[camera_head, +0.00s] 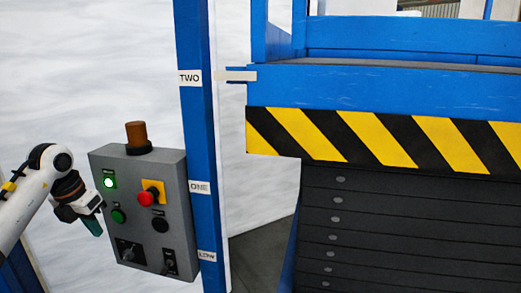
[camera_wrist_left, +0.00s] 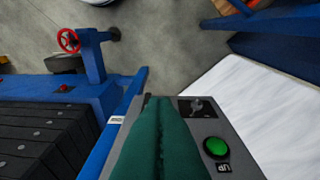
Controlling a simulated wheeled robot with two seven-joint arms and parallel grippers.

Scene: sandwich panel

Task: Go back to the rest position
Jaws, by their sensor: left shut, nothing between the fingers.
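My left gripper (camera_head: 95,228) is in front of the left edge of the grey control box (camera_head: 180,215) in the head view, a little below the lit green lamp (camera_head: 109,182). Its green fingers (camera_wrist_left: 157,130) are closed together and empty in the left wrist view. That view shows the box's green UP button (camera_wrist_left: 216,147) and a dark switch (camera_wrist_left: 197,105) to the right of the fingers. Whether the fingers touch the box I cannot tell. My right gripper is in neither view.
The box carries a red stop button (camera_head: 145,198), a black button (camera_head: 159,226) and a brown beacon (camera_head: 137,135). A blue post (camera_head: 198,130) stands beside it. The blue lift platform (camera_head: 380,90) is on the right, its pointer near the TWO label. A red handwheel (camera_wrist_left: 69,40) shows too.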

